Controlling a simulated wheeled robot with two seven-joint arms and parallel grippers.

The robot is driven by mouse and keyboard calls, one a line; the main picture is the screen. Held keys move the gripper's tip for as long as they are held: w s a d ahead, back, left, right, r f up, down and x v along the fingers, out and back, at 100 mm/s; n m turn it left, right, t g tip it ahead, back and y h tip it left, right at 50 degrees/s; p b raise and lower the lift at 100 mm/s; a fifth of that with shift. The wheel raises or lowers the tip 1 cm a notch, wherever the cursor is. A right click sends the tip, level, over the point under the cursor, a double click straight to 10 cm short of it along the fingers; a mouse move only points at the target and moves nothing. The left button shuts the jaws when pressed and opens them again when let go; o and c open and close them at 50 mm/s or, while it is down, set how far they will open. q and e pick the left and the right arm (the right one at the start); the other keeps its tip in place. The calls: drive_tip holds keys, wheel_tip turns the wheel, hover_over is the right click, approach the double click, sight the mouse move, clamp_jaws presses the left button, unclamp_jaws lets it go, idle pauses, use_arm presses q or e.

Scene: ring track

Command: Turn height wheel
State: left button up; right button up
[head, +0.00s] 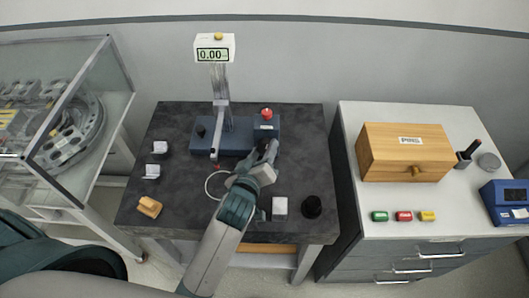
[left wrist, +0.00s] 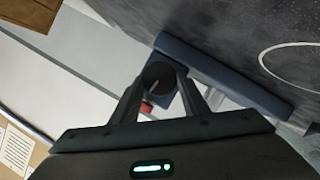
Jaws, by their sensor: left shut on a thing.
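A height gauge with a dark blue base (head: 208,140), a grey column (head: 221,85) and a display (head: 213,54) reading 0.00 stands at the back of the dark stone table. My left gripper (head: 268,150) reaches the right front of the base. In the left wrist view its fingers (left wrist: 163,88) are shut on a dark round wheel (left wrist: 158,74) with a pale mark on its face. In the head view the gripper mostly hides the wheel. A red knob (head: 266,113) sits on the blue box just behind the gripper. My right gripper is not in view.
The dark table (head: 180,205) also holds a wooden block (head: 149,207), small white-topped blocks (head: 153,171), a ring (head: 209,190), a pale cube (head: 280,207) and a black cylinder (head: 312,206). A cabinet with a wooden box (head: 400,158) stands right; a glass case (head: 85,90) stands left.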

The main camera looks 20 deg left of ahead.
use_arm(q)
drive_tip(key=shift+a+f+n+h, duration=0.1)
drive_tip(key=shift+n+h, duration=0.2)
drive_tip(key=shift+n, duration=0.2)
drive_tip(key=o, duration=1.1)
drive_tip(key=shift+s, duration=0.15)
drive_tip(key=shift+f+b+v, duration=0.15)
drive_tip(key=shift+b+v, duration=0.15)
drive_tip(key=shift+v, duration=4)
drive_tip(key=shift+f+b+v, duration=0.1)
drive_tip(key=shift+b+v, duration=0.2)
drive_tip(key=shift+v, duration=4)
